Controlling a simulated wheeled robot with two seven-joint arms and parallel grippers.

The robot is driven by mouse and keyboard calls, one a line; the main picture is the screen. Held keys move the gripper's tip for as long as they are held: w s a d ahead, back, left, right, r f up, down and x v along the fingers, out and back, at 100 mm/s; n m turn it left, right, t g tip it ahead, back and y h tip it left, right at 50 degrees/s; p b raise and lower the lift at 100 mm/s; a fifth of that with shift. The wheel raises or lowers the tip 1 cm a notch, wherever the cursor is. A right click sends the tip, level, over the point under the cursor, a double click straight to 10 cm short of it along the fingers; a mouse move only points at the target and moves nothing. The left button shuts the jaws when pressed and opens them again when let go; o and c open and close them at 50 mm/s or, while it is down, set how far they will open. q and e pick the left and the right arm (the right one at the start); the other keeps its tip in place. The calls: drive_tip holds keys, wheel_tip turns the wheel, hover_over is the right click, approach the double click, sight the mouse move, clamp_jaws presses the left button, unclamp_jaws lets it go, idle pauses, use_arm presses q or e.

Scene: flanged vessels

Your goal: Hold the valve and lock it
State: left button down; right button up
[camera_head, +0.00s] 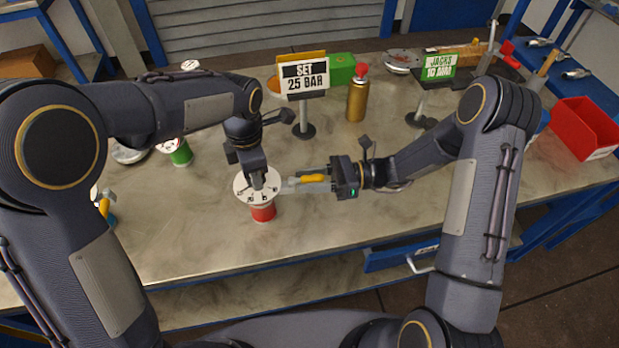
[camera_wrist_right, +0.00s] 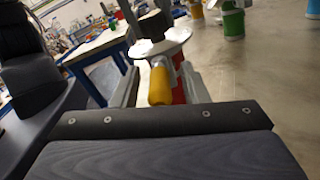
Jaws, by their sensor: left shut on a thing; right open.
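A red vessel (camera_head: 263,213) with a white round flange (camera_head: 243,193) stands upright near the middle of the table. My left gripper (camera_head: 258,184) points down at the flange from above and is shut on the valve there; the gripped part is mostly hidden by its fingers. A yellow handle (camera_head: 314,178) sticks out to the right of the flange. My right gripper (camera_head: 308,183) comes in from the right and is open, its fingers on either side of the handle. In the right wrist view, the yellow handle (camera_wrist_right: 160,84) lies between the fingers; contact is unclear.
A "SET 25 BAR" sign (camera_head: 305,80) and a brass canister (camera_head: 356,99) stand behind. A "JACKS 10 BAR" sign (camera_head: 439,68) is further right. A green vessel (camera_head: 181,154) stands at the left. A red bin (camera_head: 584,128) is at the right. The front right tabletop is clear.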

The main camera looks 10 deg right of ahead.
sight(292, 183)
drive_tip(key=shift+c, duration=0.4)
clamp_jaws()
drive_tip(key=shift+m+t, duration=0.3)
drive_tip(key=m+t+h, duration=0.1)
drive_tip(key=m+t, duration=0.1)
drive_tip(key=t, duration=0.1)
drive_tip(key=s+m+t+h, duration=0.1)
drive_tip(key=m+t, duration=0.1)
drive_tip(key=t, duration=0.1)
drive_tip(key=s+m+t, duration=0.1)
drive_tip(key=m+t, duration=0.1)
drive_tip(key=t, duration=0.1)
drive_tip(key=shift+s+a+r+h, duration=0.1)
drive_tip(key=shift+s+a+h, duration=0.1)
drive_tip(key=shift+a+h, duration=0.2)
drive_tip(key=m+t+h, duration=0.2)
drive_tip(key=s+a+m+t+h, duration=0.1)
drive_tip(key=t, duration=0.1)
drive_tip(key=shift+s+a+m+t+h, duration=0.1)
drive_tip(key=shift+a+m+t+h, duration=0.15)
drive_tip(key=shift+m+t+h, duration=0.85)
drive_tip(key=shift+s+a+m+t+h, duration=0.15)
drive_tip(key=shift+m+t+h, duration=0.25)
drive_tip(key=shift+m+h, duration=0.75)
drive_tip(key=shift+w+n+h, duration=0.1)
drive_tip(key=shift+n+h, duration=0.15)
drive_tip(key=shift+h, duration=0.2)
